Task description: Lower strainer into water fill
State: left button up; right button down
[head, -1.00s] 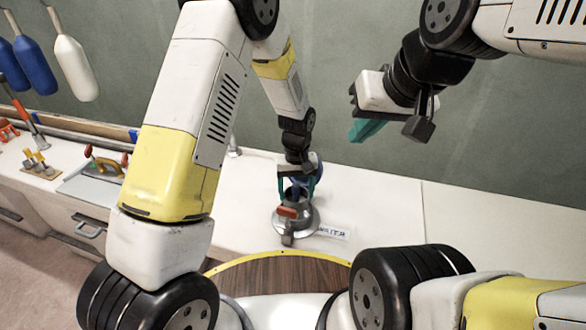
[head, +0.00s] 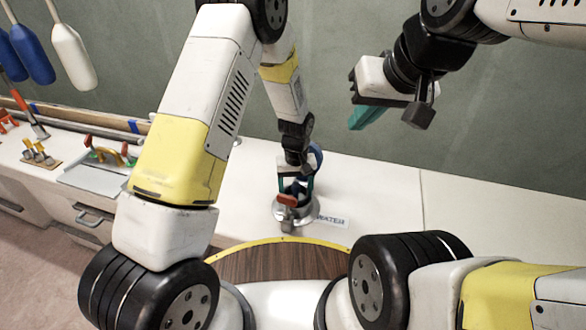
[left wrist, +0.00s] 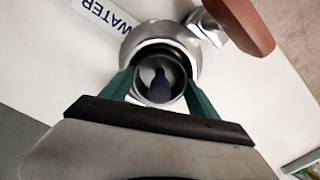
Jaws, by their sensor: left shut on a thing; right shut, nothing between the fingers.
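My left gripper (head: 296,189) is shut on the strainer, upright at the water fill. In the left wrist view, the strainer (left wrist: 160,79) is a round grey cup with a dark inside, between the teal fingers. The water fill (head: 281,212) is a round metal fitting on the white counter; its ring shows behind the strainer in the left wrist view (left wrist: 136,42). I cannot tell how deep the strainer sits in the opening. A red-brown handle (head: 287,201) is at the fill's near side. My right gripper (head: 366,117) is shut and empty, in the air to the right.
A WATER label (head: 333,221) lies beside the fill. A tray with tools (head: 95,178) and a small board with yellow pieces (head: 40,157) are at left. Blue and white fenders (head: 72,58) hang upper left. The counter on the right is clear.

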pick_arm(q)
jog(key=shift+s+a+f, duration=0.15)
jog(key=shift+s+f, duration=0.15)
jog(key=shift+f, duration=0.5)
jog(key=o, duration=1.5)
jog(key=shift+w+r, duration=0.15)
jog(key=shift+r, duration=0.4)
notch_tip(320, 180, up, 8)
jog(key=shift+w+r, duration=0.1)
jog(key=shift+r, duration=0.15)
jog(key=s+a+r+t+h, duration=0.1)
jog(key=s+a+r, duration=0.1)
jog(key=a+r, duration=0.5)
jog(key=s+a+r+t+h, duration=0.1)
jog(key=s+a+r, duration=0.1)
jog(key=r, duration=0.9)
jog(key=s+a+r+t, duration=0.2)
jog(key=s+a+r, duration=0.2)
jog(key=s, duration=0.3)
jog(key=s+a+r+m+t, duration=0.1)
jog(key=s+a+r+t, duration=0.1)
jog(key=s+a+r, duration=0.3)
jog(key=s+r, duration=0.2)
jog(key=s, duration=0.1)
jog(key=shift+s+a, duration=0.2)
jog(key=shift+a, duration=0.1)
